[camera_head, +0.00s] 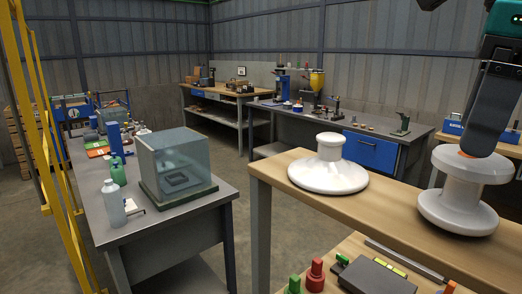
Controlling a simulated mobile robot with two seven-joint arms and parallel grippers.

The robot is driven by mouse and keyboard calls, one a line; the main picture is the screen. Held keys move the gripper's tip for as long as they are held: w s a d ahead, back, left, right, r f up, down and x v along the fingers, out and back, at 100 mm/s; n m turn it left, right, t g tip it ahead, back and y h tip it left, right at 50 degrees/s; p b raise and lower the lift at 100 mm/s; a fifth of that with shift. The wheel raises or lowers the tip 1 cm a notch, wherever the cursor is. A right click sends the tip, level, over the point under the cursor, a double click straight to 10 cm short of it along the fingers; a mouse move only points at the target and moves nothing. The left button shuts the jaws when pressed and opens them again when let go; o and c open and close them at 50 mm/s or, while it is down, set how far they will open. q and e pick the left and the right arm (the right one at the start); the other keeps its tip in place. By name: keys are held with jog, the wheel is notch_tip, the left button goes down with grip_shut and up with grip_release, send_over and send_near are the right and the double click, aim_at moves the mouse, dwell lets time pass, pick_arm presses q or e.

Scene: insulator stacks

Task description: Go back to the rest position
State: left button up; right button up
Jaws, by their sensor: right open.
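A white insulator (328,171) with a broad flared base and a narrow top stands upright on the wooden worktop (400,202). A taller white insulator stack (458,208), with a wide upper disc and a wide lower disc, stands near the right end of the same worktop. My right gripper (484,145) comes down from the top right, its dark fingers at the top of this stack. It is open; whether it touches the stack cannot be told. A small orange spot shows by the fingertips. My left gripper is not in view.
A glass box (178,158) stands on the grey table (108,218) at left, near bottles. A lower shelf (352,243) holds red and green pieces and a dark case. A yellow frame (62,190) rises at far left. Benches line the back wall. Floor between tables is clear.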

notch_tip(320, 180, up, 9)
jog(key=shift+r, duration=0.15)
dwell(0.5)
